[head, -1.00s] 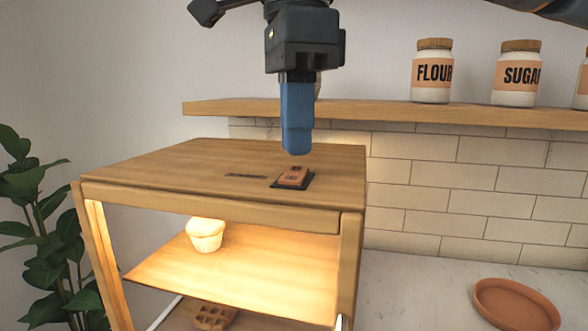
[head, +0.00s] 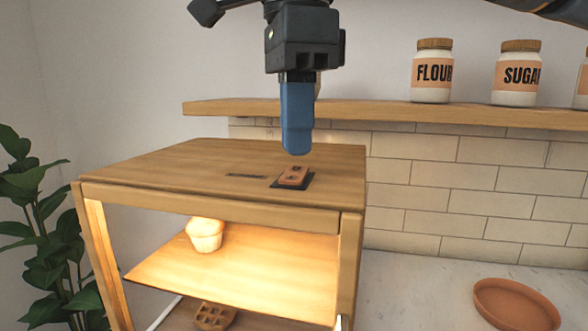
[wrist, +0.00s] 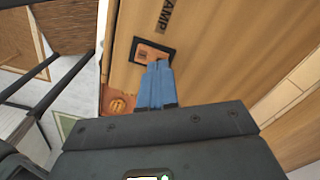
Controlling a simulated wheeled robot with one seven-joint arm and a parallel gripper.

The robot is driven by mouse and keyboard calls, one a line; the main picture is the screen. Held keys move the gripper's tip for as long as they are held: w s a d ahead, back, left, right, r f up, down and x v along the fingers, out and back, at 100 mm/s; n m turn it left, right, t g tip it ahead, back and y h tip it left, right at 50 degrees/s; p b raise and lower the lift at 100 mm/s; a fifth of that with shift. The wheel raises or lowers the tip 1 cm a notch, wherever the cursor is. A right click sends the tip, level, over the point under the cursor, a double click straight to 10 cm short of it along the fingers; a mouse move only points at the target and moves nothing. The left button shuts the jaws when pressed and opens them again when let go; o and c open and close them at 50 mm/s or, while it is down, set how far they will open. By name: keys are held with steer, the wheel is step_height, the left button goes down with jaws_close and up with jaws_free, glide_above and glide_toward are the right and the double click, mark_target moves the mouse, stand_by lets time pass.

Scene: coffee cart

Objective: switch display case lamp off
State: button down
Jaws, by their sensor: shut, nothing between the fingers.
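The wooden display case (head: 130,184) stands at the left in the head view, its inside lit by a warm glow. On its top is an orange rocker switch (head: 293,175) in a dark frame, beside a small dark label (head: 246,176). In the wrist view the switch (wrist: 148,53) shows just beyond the fingertips, and the label (wrist: 163,17) ends in "AMP". My gripper (head: 297,150) is shut and empty, with blue fingers pointing down just above the switch. In the wrist view the fingers (wrist: 157,68) partly cover the switch's near edge. I cannot tell whether they touch it.
A muffin (head: 205,234) sits on the case's lit shelf. A wooden wall shelf (head: 400,112) behind holds a flour jar (head: 432,72) and a sugar jar (head: 516,74). A terracotta plate (head: 517,305) lies on the counter at right. A plant (head: 52,225) stands at left.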

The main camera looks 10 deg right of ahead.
mark_target(296, 168)
steer(key=shift+f+b, duration=0.55)
steer(key=shift+f, duration=0.45)
stand_by(0.4)
steer(key=shift+r, duration=0.1)
steer(key=shift+r+p, duration=2.7)
steer(key=shift+r, duration=0.8)
